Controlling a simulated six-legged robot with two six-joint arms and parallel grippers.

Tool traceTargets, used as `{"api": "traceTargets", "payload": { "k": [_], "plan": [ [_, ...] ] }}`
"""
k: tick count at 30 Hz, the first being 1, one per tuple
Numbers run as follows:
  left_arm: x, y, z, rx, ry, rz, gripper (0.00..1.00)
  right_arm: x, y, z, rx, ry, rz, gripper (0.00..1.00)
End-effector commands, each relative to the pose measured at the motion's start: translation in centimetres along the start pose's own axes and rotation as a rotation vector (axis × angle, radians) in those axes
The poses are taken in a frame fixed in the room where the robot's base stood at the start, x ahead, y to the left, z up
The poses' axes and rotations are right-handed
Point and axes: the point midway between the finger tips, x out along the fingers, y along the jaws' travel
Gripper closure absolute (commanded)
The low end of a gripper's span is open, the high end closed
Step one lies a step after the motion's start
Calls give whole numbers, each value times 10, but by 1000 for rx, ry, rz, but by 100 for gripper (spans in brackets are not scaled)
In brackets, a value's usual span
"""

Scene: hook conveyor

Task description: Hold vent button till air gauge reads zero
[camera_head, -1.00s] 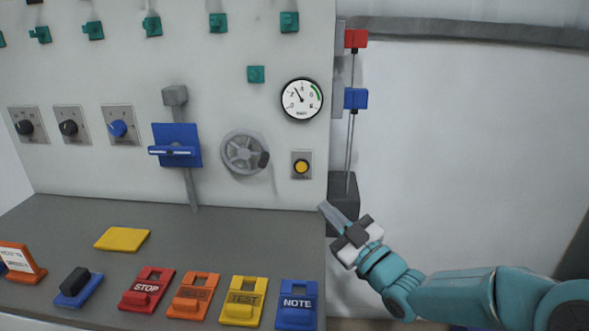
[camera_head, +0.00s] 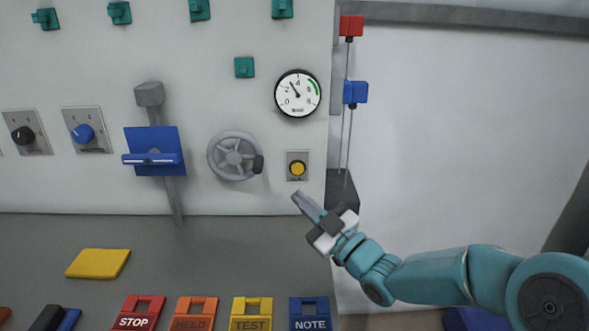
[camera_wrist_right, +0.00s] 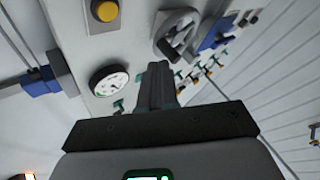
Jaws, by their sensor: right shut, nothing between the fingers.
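The yellow vent button (camera_head: 297,168) sits on a small grey plate on the panel, below the air gauge. It also shows in the right wrist view (camera_wrist_right: 105,11). The round white air gauge (camera_head: 297,93) has a green arc at its right; its needle points up and left, between 2 and 4. The gauge also shows in the right wrist view (camera_wrist_right: 110,80). My right gripper (camera_head: 298,197) is shut and empty, its tips a little below the button in the picture and not visibly touching it. My left gripper is not in view.
A grey handwheel (camera_head: 235,156) and a blue lever block (camera_head: 154,150) are left of the button. Red (camera_head: 351,26) and blue (camera_head: 355,92) blocks hang on rods at the panel's right edge. STOP (camera_head: 137,314), TEST (camera_head: 251,315) and NOTE (camera_head: 309,315) tags lie on the desk.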

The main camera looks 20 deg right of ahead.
Motion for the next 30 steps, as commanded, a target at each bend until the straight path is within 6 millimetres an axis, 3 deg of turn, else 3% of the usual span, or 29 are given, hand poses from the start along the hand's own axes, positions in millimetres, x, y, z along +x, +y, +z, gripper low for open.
{"api": "traceTargets", "payload": {
  "k": [7, 18, 30],
  "plan": [
    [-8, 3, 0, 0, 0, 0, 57, 9, 6, 3, 1, -1, 0, 100],
    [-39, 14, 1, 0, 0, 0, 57, 48, 32, 30, 1, -2, 0, 100],
    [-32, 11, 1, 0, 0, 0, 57, 66, 43, 46, 1, 0, 0, 100]
  ]
}}
